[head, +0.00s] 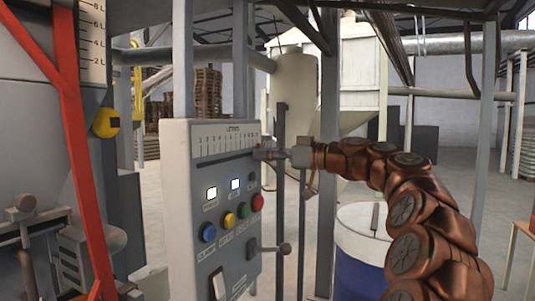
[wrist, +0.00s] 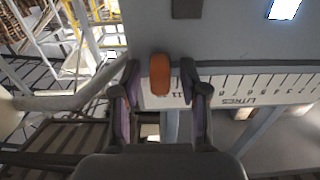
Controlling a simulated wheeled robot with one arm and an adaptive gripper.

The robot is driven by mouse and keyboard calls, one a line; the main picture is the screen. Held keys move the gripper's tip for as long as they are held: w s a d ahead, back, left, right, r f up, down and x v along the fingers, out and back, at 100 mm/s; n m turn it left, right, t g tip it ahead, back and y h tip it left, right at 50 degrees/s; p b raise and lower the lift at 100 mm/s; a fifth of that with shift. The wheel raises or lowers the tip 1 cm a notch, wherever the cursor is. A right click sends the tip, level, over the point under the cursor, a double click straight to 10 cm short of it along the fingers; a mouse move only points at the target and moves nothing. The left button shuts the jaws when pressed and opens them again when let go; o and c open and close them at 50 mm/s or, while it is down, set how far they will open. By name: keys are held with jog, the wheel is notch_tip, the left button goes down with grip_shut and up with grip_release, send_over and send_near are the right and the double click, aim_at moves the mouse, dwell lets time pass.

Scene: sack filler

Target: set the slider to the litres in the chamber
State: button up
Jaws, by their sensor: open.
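The litres scale (head: 225,139) runs along the top of the grey control panel (head: 180,180). It appears upside down in the wrist view (wrist: 240,90), marked LITRES. The orange slider knob (wrist: 159,75) stands at the scale's high end, just past the 11 mark. My gripper (head: 265,154) is at the panel's right edge; in the wrist view its open fingers (wrist: 159,92) are on either side of the knob, with gaps showing. In the head view the knob is too small to tell apart from the fingertips. The chamber's litre gauge (head: 93,45) shows at upper left, cut off at the top; I cannot make out a fill level.
Below the scale are two lit displays (head: 236,184), blue, yellow, green and red (head: 257,202) buttons, and a lever (head: 283,248). A red post (head: 75,130) stands at left. A blue and white drum (head: 360,265) stands behind my arm.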

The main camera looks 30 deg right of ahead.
grip_shut()
dwell(0.6)
